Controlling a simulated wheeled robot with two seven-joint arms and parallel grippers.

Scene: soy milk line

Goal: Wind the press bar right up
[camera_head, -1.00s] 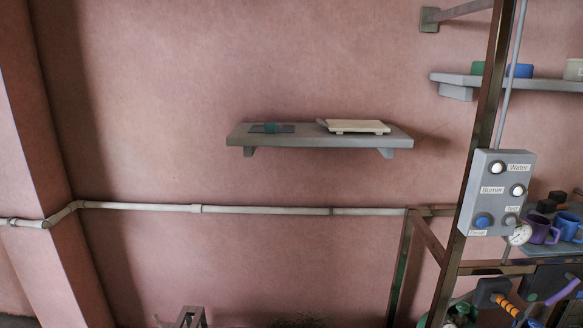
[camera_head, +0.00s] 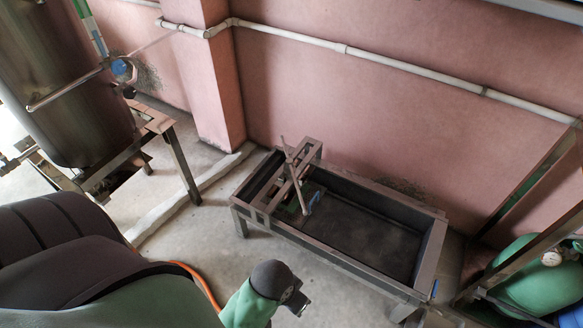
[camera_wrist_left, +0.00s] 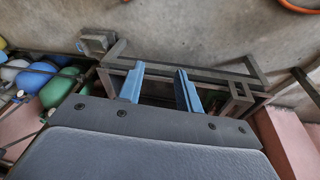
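A low metal trough (camera_head: 345,262) stands on the floor in the head view, with a dark inside. A raised frame (camera_head: 312,150) crosses its left end, with a long pale slanted rod (camera_head: 293,178) there. Part of my arm, green with a dark joint, is at the bottom of the head view. My right gripper is not in view.
A large metal tank (camera_head: 65,75) on a stand (camera_head: 180,170) is at the left. A pale pipe (camera_head: 400,65) runs along the pink wall. Green tanks (camera_head: 535,280) stand at the right behind a metal post. Bare floor lies in front of the trough.

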